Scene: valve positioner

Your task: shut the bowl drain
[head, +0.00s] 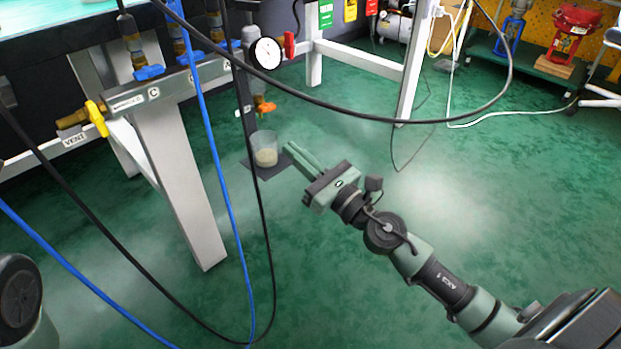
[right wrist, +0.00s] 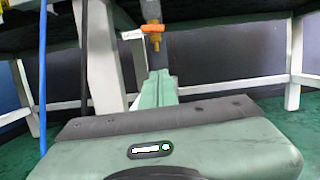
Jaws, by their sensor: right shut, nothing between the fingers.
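A small orange-handled valve (head: 264,105), which looks like the bowl drain, hangs at the lower end of a dark upright post, below the round gauge. In the right wrist view the orange handle (right wrist: 152,28) lies crosswise on a brass pipe, with a short outlet below. A clear cup (head: 264,150) with pale contents stands under it on a dark plate. My right gripper (head: 292,148) is shut and empty, its fingers pointing up-left, lower than the valve and to the right of the cup. The fingers (right wrist: 158,76) sit just below the valve in the right wrist view. My left gripper is out of view.
A yellow vent valve (head: 97,118) and several blue-handled valves line the pipe rail at left. A white gauge (head: 266,53) sits above the drain. Black and blue hoses loop across the front.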

